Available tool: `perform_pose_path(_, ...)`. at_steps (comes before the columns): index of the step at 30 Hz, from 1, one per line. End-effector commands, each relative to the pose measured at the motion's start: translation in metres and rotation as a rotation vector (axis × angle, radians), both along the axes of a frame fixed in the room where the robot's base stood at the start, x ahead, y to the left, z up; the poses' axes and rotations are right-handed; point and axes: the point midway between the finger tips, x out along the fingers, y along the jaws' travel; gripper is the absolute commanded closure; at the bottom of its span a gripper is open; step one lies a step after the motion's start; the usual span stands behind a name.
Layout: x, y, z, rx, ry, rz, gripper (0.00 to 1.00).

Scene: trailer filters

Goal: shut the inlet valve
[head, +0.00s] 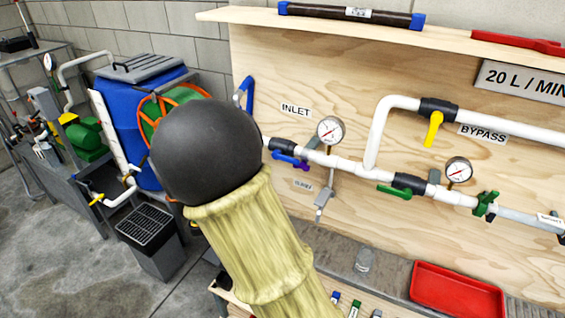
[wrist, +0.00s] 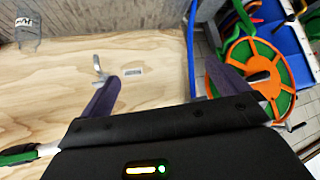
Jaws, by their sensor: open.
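The inlet valve is a black body on the white pipe under the INLET label (head: 296,110). Its blue handle (head: 287,159) lies roughly along the pipe in the head view. My arm's dark ball joint stands just left of it and hides the pipe's left end. My gripper (wrist: 155,90) is open and empty in the wrist view. Its two dark purple fingers are wide apart before the plywood, with a small metal tap (wrist: 98,68) and a label between or near them. I cannot make out the inlet valve in the wrist view, and the gripper is hidden in the head view.
A gauge (head: 330,130) stands right of the inlet valve. The bypass valve has a yellow handle (head: 433,128); a green handle (head: 394,191) is on the lower pipe. A red tray (head: 458,290) sits below.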

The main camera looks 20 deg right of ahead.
Motion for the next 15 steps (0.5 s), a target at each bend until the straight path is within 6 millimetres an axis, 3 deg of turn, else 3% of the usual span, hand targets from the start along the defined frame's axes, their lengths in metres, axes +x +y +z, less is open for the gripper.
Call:
perform_pose_path(2, 0.012, -0.007, 0.0, -0.104, -0.092, -0.077, 0.0)
perform_pose_path(6, 0.022, -0.021, 0.024, -0.308, -0.29, -0.216, 0.0)
perform_pose_path(12, 0.015, -0.023, 0.069, -0.535, -0.531, -0.348, 0.0)
perform_pose_path(15, 0.011, -0.022, 0.079, -0.577, -0.579, -0.375, 0.0)
